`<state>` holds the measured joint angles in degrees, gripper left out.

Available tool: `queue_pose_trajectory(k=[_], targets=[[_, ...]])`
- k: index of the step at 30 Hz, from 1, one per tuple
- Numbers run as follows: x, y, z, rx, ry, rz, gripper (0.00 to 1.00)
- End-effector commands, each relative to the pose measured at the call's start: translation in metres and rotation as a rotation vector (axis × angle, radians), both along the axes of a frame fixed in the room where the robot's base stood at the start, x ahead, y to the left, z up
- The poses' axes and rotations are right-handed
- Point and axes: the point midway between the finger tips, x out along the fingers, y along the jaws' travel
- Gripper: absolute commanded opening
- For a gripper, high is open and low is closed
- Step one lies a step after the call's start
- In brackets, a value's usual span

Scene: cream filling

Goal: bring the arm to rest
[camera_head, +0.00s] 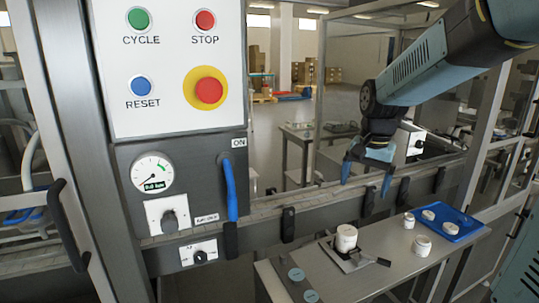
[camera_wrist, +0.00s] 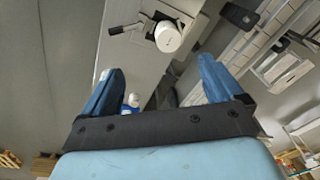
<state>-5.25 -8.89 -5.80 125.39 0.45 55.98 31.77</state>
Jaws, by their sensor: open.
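My gripper (camera_head: 366,181) hangs at the end of my arm in the head view, above and behind the bench, near the conveyor rail. Its two blue fingers are spread wide with nothing between them. In the wrist view the gripper (camera_wrist: 160,92) also shows open and empty. A white jar (camera_head: 346,238) stands on a dark plate with a handle on the bench, below and to the left of the gripper; it also shows in the wrist view (camera_wrist: 168,37).
The grey bench (camera_head: 379,274) also carries a white jar (camera_head: 422,245) and a blue tray (camera_head: 465,226) with white jars. A control panel (camera_head: 170,70) with buttons stands at the left, with a gauge and blue lever below. The conveyor (camera_head: 330,207) runs behind the bench.

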Motion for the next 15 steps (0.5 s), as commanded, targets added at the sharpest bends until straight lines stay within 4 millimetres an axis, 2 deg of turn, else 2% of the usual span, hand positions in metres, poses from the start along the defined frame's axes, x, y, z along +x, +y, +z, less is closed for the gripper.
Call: queue_pose_trajectory(k=[6, 15], targets=[[-0.038, 0.000, 0.020, -0.014, -0.080, 0.113, 0.94], [-0.089, 0.001, 0.037, -0.056, -0.185, 0.268, 0.94]])
